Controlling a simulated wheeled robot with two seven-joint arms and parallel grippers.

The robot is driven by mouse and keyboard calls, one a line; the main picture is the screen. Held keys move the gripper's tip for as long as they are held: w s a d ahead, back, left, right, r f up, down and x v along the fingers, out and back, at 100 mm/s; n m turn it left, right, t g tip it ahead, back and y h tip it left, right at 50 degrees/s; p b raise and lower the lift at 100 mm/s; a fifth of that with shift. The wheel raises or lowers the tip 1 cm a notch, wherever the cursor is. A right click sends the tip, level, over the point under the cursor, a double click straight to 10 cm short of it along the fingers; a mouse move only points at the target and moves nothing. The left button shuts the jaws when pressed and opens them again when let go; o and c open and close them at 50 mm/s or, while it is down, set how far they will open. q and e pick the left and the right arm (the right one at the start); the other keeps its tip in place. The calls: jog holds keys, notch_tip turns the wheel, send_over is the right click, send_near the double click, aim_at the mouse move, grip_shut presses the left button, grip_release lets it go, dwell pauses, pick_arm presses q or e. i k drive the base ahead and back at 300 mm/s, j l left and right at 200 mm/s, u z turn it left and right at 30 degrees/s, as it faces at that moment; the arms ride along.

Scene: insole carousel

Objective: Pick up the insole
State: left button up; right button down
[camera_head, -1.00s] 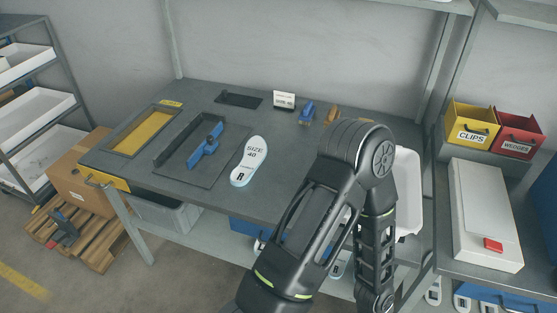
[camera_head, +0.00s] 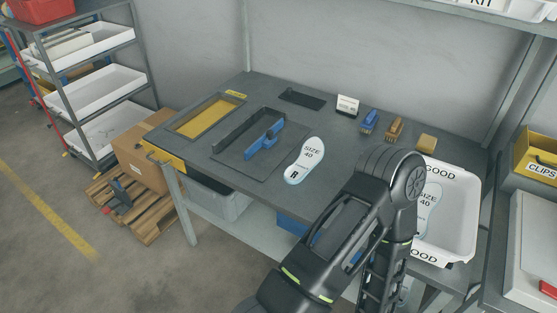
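A white insole (camera_head: 305,160) marked "SIZE 40" and "R" lies flat on the grey workbench (camera_head: 345,205), right of a dark fixture with a blue clamp. Another insole (camera_head: 430,207) marked "SIZE 40" lies in a white bin (camera_head: 460,215) labelled "GOOD" at the bench's right end. One of my arms is bent in front of the bench, between the two insoles, and partly covers the bin. Neither gripper shows in this view.
The blue clamp (camera_head: 265,138) stands on its fixture. A size sign (camera_head: 347,105), blue and brown brushes (camera_head: 369,121) and a tan block (camera_head: 427,143) stand along the back. Bench around the insole is clear.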

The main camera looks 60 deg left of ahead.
aim_at(312, 152)
jog(key=u, duration=2)
jog(key=i+l+u, duration=0.1)
jog(key=i+l, duration=0.3)
